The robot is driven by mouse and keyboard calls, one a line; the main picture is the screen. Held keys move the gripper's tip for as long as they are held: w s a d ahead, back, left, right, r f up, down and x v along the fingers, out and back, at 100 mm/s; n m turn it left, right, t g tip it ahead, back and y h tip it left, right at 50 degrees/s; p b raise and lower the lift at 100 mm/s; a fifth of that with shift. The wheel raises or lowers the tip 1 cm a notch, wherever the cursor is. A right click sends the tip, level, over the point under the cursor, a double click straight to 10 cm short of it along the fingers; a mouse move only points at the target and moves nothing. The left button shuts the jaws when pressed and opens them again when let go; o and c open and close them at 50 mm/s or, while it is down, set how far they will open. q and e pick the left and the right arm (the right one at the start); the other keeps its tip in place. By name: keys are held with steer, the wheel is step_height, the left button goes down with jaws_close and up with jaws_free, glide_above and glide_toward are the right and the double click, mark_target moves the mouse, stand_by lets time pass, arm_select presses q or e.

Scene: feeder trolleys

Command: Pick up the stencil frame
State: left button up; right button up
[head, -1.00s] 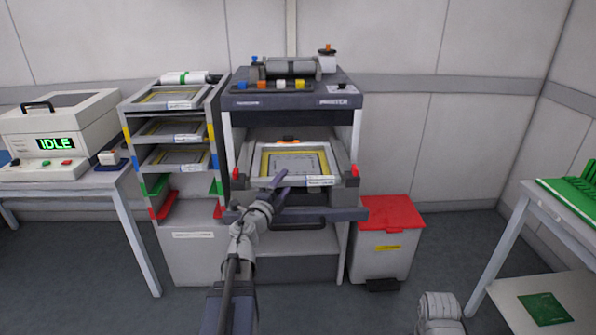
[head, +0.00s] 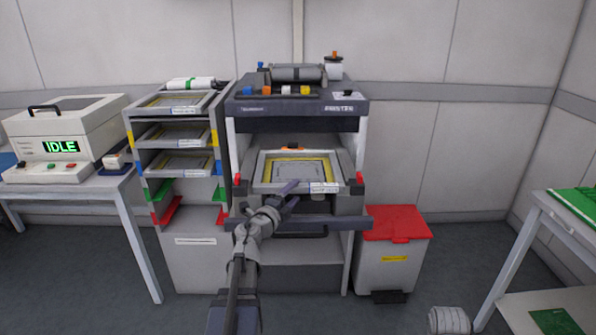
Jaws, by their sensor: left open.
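A stencil frame (head: 265,174) with a grey rim, yellow inner border and grey sheet lies in the open bay of the printer (head: 305,108). A white label sits on its front right edge. My left gripper (head: 289,198) is open in front of the frame's front edge; I cannot tell whether it touches. Its fingers overlap the frame's lower edge in the picture. Part of my right arm (head: 448,319) shows at the bottom right; its gripper is out of view.
A rack (head: 218,140) left of the printer holds several more framed stencils in its upper slots. A machine reading IDLE (head: 62,147) stands on a table at far left. A red-lidded bin (head: 397,222) stands right of the printer. A table (head: 570,222) is at right.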

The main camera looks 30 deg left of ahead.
mark_target(302, 185)
arm_select(q)
steer(key=w, duration=0.5)
steer(key=shift+d+r, duration=0.15)
steer(key=shift+r, duration=0.15)
steer(key=shift+s, duration=0.1)
jaws_close()
steer(key=shift+p, duration=0.3)
stand_by(0.6)
